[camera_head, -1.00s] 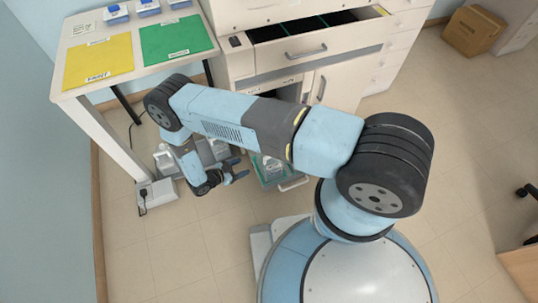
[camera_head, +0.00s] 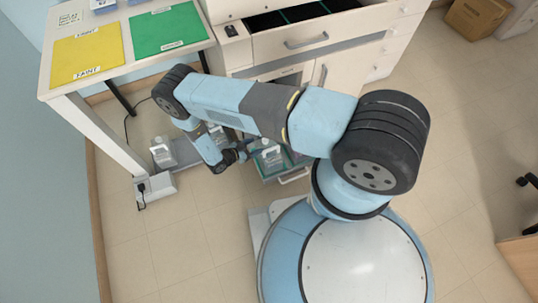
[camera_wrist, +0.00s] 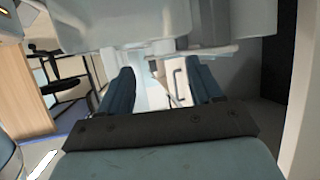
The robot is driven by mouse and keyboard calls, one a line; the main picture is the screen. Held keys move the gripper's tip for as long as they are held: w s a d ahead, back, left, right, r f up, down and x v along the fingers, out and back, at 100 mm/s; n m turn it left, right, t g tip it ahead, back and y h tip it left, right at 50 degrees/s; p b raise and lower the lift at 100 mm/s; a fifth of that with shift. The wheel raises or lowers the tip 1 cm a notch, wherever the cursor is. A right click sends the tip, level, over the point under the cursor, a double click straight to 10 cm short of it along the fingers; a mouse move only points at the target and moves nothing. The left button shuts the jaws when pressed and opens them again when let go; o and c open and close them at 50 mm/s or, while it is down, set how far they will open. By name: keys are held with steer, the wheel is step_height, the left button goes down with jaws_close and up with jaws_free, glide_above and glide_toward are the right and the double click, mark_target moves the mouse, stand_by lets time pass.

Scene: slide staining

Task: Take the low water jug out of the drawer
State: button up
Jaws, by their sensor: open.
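The low drawer (camera_head: 291,179) is pulled out near the floor at the cabinet's foot. A pale, clear water jug (camera_head: 270,155) with a white top stands in it, in the head view. My gripper (camera_head: 250,151) is low at the drawer's left side, its fingers pointing right toward the jug. In the wrist view the two blue fingers of my gripper (camera_wrist: 162,76) are spread apart. Pale, see-through shapes show between and beyond them. I cannot tell whether the fingers touch the jug, and my arm hides part of the drawer.
The upper drawer (camera_head: 305,43) is open above. A side table (camera_head: 105,88) with yellow and green mats stands at the left. Another jug (camera_head: 161,153) stands low beneath it, near a white box (camera_head: 155,188) with a cable. The floor in front is clear.

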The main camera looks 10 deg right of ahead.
mark_target(263, 141)
steer(key=shift+w+x, duration=0.15)
steer(key=shift+x, duration=1.2)
steer(key=shift+w+x, duration=0.15)
steer(key=shift+x, duration=1.2)
steer(key=shift+a+r, duration=0.1)
jaws_close()
